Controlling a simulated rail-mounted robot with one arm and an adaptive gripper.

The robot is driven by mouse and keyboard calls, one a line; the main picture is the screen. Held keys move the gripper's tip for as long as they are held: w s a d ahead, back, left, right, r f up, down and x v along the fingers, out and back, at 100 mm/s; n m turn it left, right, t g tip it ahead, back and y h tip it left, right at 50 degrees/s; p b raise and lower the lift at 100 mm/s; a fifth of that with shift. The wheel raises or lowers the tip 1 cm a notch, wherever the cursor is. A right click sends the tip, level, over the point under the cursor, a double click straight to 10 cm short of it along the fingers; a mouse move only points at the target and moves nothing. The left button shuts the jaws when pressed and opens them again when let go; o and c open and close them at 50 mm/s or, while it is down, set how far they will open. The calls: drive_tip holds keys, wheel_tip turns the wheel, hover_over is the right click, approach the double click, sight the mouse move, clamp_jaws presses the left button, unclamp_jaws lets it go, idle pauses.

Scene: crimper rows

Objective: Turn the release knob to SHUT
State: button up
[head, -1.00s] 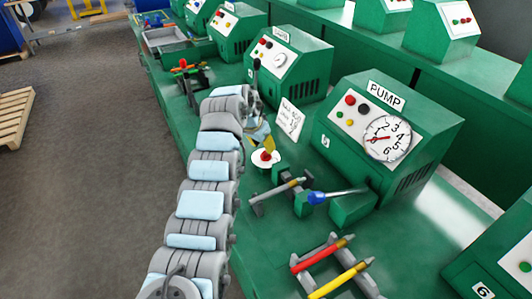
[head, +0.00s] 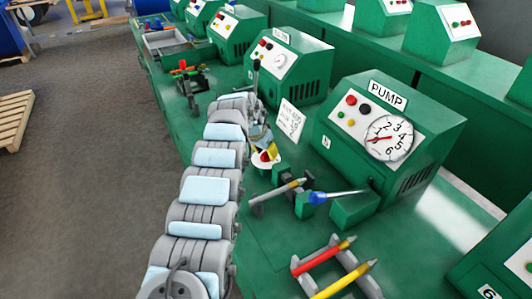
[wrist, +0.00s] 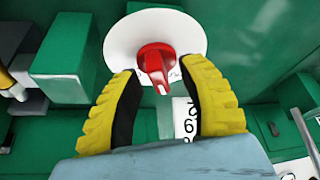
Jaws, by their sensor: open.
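The release knob (wrist: 155,62) is red with a raised grip and sits on a round white plate (wrist: 118,42) in the wrist view. In the head view the knob (head: 266,156) is partly hidden by my gripper. My gripper (wrist: 160,85) has two yellow ribbed fingers with black inner pads. They are open, one on each side of the knob's lower part as seen in the wrist view, and appear apart from it. The grip points roughly down in that view. Lettering on the plate is mostly covered or cut off, so I cannot read the knob's setting.
The green pump box (head: 432,119) with its dial stands right of the knob. A lever with a blue handle (head: 318,198) and a rack with a red rod (head: 322,256) and a yellow rod (head: 344,281) are nearer. A written card (head: 291,120) stands just behind the knob.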

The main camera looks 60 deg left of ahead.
clamp_jaws()
drive_tip(key=p, duration=0.2)
drive_tip(key=shift+r+n+p, duration=0.1)
drive_tip(key=shift+n+p, duration=0.2)
drive_tip(key=shift+p, duration=0.05)
drive_tip(key=shift+r+p, duration=0.1)
drive_tip(key=shift+p, duration=0.45)
drive_tip(key=n+p, duration=0.1)
drive_tip(key=p, duration=0.1)
drive_tip(key=shift+d+n+g+y+p, duration=0.1)
drive_tip(key=shift+n+g+y+p, duration=0.2)
drive_tip(key=shift+p, duration=0.1)
drive_tip(key=shift+n+p, duration=0.5)
drive_tip(key=shift+p, duration=0.25)
drive_tip(key=shift+f+n+g+y+p, duration=0.3)
drive_tip(key=shift+n+y+p, duration=0.15)
drive_tip(key=shift+n, duration=0.25)
